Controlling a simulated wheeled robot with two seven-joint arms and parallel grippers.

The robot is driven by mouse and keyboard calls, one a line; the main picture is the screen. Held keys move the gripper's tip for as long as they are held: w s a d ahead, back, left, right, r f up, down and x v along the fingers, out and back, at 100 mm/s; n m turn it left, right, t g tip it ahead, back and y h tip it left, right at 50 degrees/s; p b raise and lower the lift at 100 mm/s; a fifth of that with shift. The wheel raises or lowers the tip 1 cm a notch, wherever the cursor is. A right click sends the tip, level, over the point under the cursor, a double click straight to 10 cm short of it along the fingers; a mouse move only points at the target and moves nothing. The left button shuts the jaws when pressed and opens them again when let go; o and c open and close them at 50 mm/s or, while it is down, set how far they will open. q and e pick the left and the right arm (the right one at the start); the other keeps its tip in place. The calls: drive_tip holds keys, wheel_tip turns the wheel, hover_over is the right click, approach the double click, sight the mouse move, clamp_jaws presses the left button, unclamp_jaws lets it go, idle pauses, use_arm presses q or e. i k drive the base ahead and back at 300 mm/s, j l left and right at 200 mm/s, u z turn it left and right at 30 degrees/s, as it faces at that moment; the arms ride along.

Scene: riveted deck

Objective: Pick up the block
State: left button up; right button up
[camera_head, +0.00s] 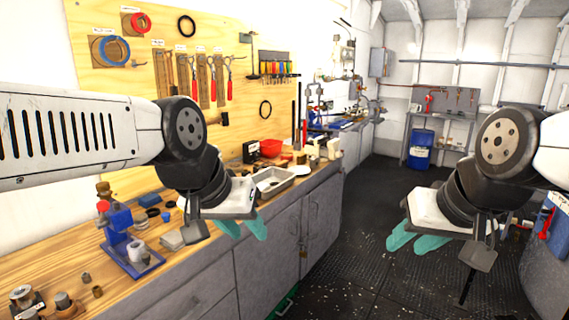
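A small grey block-like piece (172,240) lies on the wooden workbench top at the left, partly hidden by a part of my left gripper; I cannot tell for sure that it is the block. My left gripper (243,228) hangs past the front edge of the bench, right of that piece. Its teal fingers are apart with nothing seen between them. My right gripper (416,240) is over the dark floor at the right, away from the bench. Its teal fingers are also apart and look empty.
The workbench (142,291) carries a blue vise (128,240), a metal tray (272,182), a red bin (270,148) and several small metal parts. A tool pegboard (120,80) rises behind. The floor aisle (365,240) is clear.

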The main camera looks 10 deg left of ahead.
sight(314, 162)
drive_tip(key=i+u, duration=0.2)
drive_tip(key=u, duration=0.25)
drive_tip(key=i+l+u, duration=0.15)
drive_tip(key=u, duration=0.3)
drive_tip(key=i+l+u, duration=0.25)
drive_tip(key=i+l, duration=0.2)
drive_tip(key=l, duration=0.25)
drive_tip(key=i+l+u, duration=0.15)
drive_tip(key=l, duration=0.25)
drive_tip(key=i+l+u, duration=0.1)
drive_tip(key=l, duration=0.3)
drive_tip(key=i+l, duration=0.2)
drive_tip(key=l, duration=0.2)
drive_tip(key=i+l, duration=0.2)
drive_tip(key=l, duration=0.2)
drive_tip(key=i+l, duration=0.25)
drive_tip(key=l, duration=0.15)
drive_tip(key=i+l, duration=0.2)
drive_tip(key=l, duration=0.2)
drive_tip(key=i+l, duration=0.2)
drive_tip(key=l, duration=0.2)
drive_tip(key=u, duration=0.05)
